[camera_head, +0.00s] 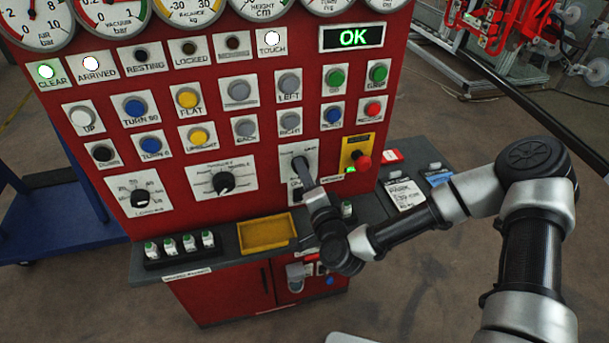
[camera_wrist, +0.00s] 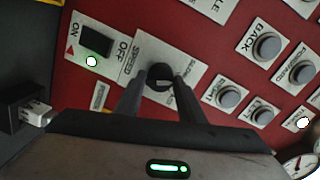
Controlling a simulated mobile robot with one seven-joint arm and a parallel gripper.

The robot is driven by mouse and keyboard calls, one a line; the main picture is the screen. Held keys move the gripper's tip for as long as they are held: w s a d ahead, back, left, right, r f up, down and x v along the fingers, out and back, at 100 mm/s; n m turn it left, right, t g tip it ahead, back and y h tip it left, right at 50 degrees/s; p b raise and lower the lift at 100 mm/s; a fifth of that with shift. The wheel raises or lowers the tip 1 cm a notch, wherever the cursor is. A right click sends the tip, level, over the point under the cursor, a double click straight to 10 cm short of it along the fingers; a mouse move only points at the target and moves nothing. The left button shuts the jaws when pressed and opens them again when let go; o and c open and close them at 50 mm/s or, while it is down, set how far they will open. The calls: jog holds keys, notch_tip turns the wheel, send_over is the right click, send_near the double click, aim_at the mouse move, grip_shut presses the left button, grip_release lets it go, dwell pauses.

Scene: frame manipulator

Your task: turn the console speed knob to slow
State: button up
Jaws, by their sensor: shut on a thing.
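The speed knob (camera_wrist: 160,76) is a dark round knob on a pale plate marked SPEED (camera_wrist: 186,62) on the red console. In the wrist view my gripper (camera_wrist: 160,88) has one finger on each side of the knob and is shut on it. In the head view my gripper (camera_head: 303,174) reaches the same plate (camera_head: 312,158) and covers the knob. The direction the knob points cannot be told, and the plate's slow and fast markings are not readable.
A black rocker switch (camera_wrist: 96,40) marked ON and OFF, with a lit green lamp, sits beside the plate. Push buttons (camera_head: 245,128) surround it. A red-topped stop button (camera_head: 359,159) is to the right. A yellow tray (camera_head: 266,234) lies below. The display (camera_head: 352,36) reads OK.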

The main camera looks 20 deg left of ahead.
jog(key=shift+r+n, duration=0.1)
jog(key=shift+n, duration=0.5)
jog(key=o, duration=1)
